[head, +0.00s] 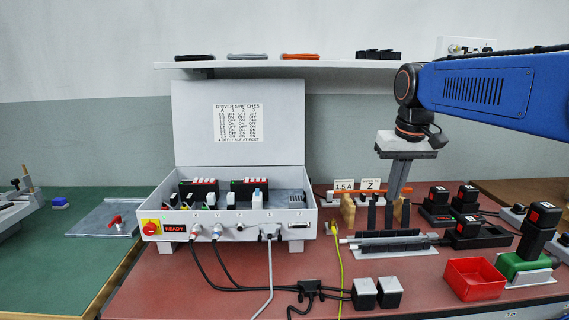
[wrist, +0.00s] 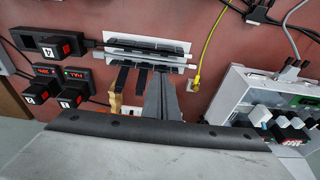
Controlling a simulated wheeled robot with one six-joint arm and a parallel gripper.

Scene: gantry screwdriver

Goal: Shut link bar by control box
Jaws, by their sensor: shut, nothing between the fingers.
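The grey control box (head: 228,222) stands with its lid up in the head view; part of it also shows at the right of the wrist view (wrist: 235,95). No part can be clearly told as the link bar. A low black bar assembly (head: 390,244) lies on a white plate right of the box; it is at the top of the wrist view (wrist: 148,50). My gripper (head: 393,198) points down behind this assembly, its grey fingers together and empty. In the wrist view my gripper (wrist: 161,76) hides part of what is near its tips.
Upright black strips (head: 372,214) and wooden blocks (head: 348,211) stand close to my fingers. A yellow cable (head: 340,265) runs between box and assembly. Black modules (head: 466,198) and a red tray (head: 474,279) are to the right. A shelf (head: 300,65) is above.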

